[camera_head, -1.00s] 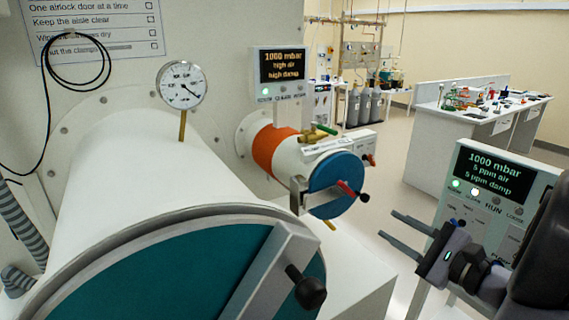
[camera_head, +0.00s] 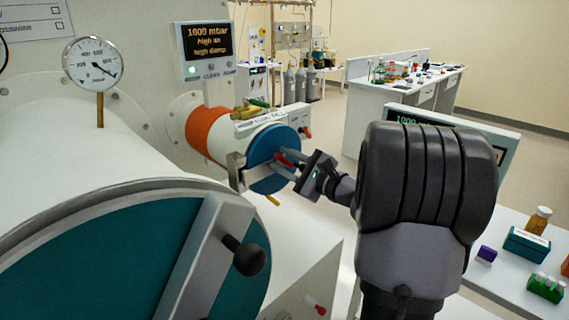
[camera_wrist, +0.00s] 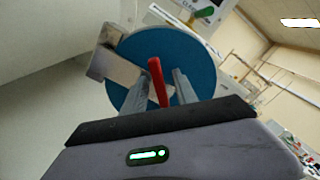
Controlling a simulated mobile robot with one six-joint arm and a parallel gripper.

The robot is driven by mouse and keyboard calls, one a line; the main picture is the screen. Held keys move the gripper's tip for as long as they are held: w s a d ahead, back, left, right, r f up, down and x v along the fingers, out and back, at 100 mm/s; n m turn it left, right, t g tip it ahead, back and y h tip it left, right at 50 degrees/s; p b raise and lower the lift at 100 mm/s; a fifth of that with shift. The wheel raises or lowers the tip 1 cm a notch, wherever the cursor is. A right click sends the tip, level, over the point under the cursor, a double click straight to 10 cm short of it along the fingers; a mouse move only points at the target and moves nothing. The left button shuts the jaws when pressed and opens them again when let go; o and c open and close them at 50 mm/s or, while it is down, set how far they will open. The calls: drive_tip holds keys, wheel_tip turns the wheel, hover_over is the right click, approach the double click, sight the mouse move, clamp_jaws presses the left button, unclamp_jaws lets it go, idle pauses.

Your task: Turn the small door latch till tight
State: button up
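The small door (camera_head: 262,170) is a blue disc on the end of a white cylinder with an orange band. It also shows in the wrist view (camera_wrist: 202,60). Its latch has a red handle (camera_wrist: 156,76), which also shows in the head view (camera_head: 287,158). My gripper (camera_head: 284,162) is at the door face. In the wrist view its two grey fingers (camera_wrist: 160,84) are apart, one on each side of the red handle, with gaps visible. A metal bracket (camera_wrist: 117,62) crosses the door's left edge. The latch's lower end is partly hidden by my gripper.
A large teal door (camera_head: 110,265) with a black-knobbed clamp bar (camera_head: 195,265) stands at front left. A display panel (camera_head: 207,48) is above the small cylinder. A white table (camera_head: 505,255) with small boxes and bottles is at right. A gauge (camera_head: 93,64) stands on the large cylinder.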

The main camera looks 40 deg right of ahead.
clamp_jaws()
